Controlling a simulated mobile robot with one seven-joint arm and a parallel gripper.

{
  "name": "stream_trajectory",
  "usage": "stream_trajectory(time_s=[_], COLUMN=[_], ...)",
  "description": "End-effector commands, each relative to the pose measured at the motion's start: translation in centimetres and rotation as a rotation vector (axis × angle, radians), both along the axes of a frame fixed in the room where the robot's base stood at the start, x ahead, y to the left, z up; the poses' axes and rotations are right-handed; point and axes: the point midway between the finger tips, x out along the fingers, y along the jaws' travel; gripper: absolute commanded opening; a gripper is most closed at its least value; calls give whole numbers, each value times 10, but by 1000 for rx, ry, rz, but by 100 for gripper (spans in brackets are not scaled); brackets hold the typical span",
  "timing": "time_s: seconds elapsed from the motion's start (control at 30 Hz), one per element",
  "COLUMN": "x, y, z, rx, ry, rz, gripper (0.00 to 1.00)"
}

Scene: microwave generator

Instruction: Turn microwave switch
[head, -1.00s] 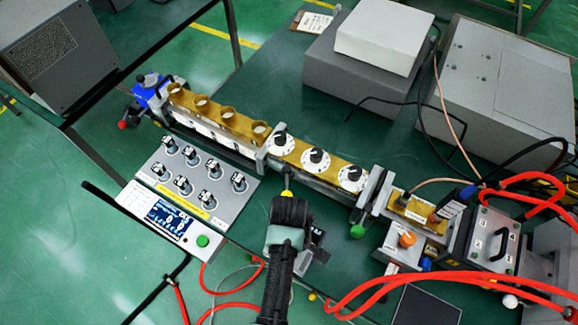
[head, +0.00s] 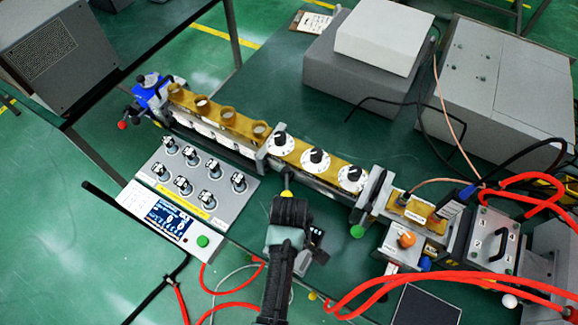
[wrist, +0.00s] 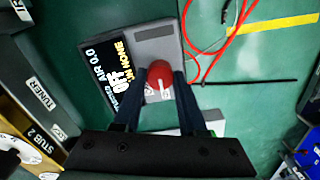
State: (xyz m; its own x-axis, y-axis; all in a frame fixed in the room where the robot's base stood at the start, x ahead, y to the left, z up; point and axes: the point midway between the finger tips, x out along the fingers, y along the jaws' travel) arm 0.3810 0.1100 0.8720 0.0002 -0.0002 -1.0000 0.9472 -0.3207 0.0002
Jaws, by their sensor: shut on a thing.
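A red knob (wrist: 158,75) sits between my gripper's fingers (wrist: 158,88) in the wrist view. The fingers are shut on it from both sides. White marks show on the knob's lower part. The knob stands on a small grey box (wrist: 154,45) with a dark screen (wrist: 112,70); the screen shows "AIR 0.0" and "OFF" in light letters. In the head view my gripper (head: 290,208) is low over this box (head: 318,250), and my arm hides most of it. The knob is hidden in the head view.
The brass waveguide with white dials (head: 316,158) lies just behind my gripper. A control panel with several black knobs (head: 195,178) and a green button (head: 203,241) stands at left. Red hoses (head: 440,283) and an orange knob (head: 407,239) are at right.

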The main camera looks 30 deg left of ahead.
Motion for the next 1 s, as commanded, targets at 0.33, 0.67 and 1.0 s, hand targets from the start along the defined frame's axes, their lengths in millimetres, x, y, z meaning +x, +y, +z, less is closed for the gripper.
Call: stream_trajectory(time_s=[0.33, 0.67, 1.0], x=[0, 0, 0], y=[1, 1, 1], z=[3, 2, 2], rx=[0, 0, 1], ry=[1, 2, 0], rz=[-212, -524, -813], gripper=[0, 0, 0])
